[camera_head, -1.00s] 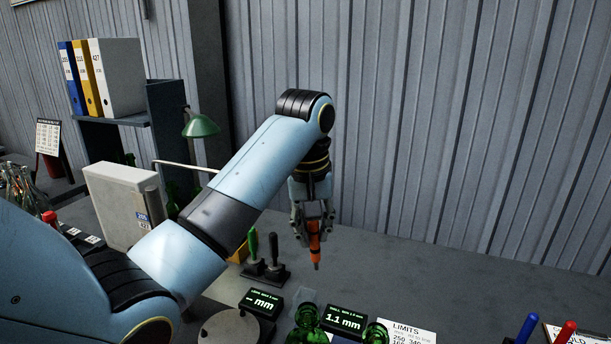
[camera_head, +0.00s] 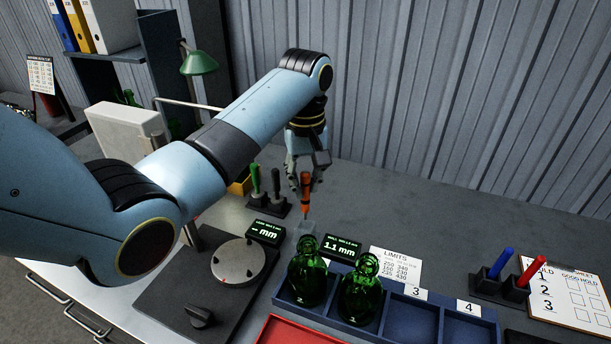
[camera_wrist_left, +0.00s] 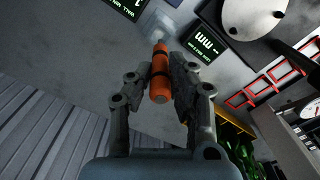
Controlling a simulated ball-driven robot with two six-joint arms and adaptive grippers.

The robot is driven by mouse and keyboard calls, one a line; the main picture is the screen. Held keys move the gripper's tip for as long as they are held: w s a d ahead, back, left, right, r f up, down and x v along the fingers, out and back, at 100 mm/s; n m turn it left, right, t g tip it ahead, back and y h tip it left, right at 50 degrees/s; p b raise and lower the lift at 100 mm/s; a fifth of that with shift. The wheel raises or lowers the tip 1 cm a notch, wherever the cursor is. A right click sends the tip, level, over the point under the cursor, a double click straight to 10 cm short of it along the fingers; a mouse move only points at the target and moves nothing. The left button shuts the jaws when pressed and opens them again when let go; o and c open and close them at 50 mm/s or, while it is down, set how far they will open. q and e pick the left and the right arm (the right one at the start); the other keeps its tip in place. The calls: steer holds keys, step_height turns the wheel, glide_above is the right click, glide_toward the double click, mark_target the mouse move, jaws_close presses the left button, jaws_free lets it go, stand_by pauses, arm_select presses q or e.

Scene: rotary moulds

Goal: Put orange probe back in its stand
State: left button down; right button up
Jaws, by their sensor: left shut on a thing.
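The orange probe (camera_head: 306,182) is held upright, tip down, by my left gripper (camera_head: 306,170), which is shut on it. In the left wrist view the probe (camera_wrist_left: 160,78) lies between the two dark fingers (camera_wrist_left: 162,85). Its tip is at or just above a small pale grey, see-through-looking block (camera_head: 306,229) beside the 1.1 mm display; this block may be its stand. It also shows in the wrist view (camera_wrist_left: 158,25). I cannot tell whether the tip touches it. My right gripper is not in view.
The 1.1 mm display (camera_head: 343,246) and a blank mm display (camera_head: 267,232) flank the block. Green bottles (camera_head: 308,278) stand in a blue rack (camera_head: 412,318) in front. A black holder (camera_head: 268,205) with two handles is left of the probe. The bench behind is clear.

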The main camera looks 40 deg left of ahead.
mark_target(306, 210)
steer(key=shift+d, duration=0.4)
arm_select(q)
steer(key=shift+f+b, duration=0.55)
steer(key=shift+f, duration=0.7)
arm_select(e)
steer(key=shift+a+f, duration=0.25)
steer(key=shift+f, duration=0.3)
arm_select(q)
steer(key=shift+f+b, duration=0.65)
steer(key=shift+f, duration=1)
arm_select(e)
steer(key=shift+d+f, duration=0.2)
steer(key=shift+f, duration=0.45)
arm_select(q)
steer(key=c, duration=1.1)
jaws_free()
steer(key=shift+c, duration=0.2)
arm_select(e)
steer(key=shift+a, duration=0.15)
arm_select(q)
step_height(306, 210, up, 8)
steer(key=shift+f, duration=0.2)
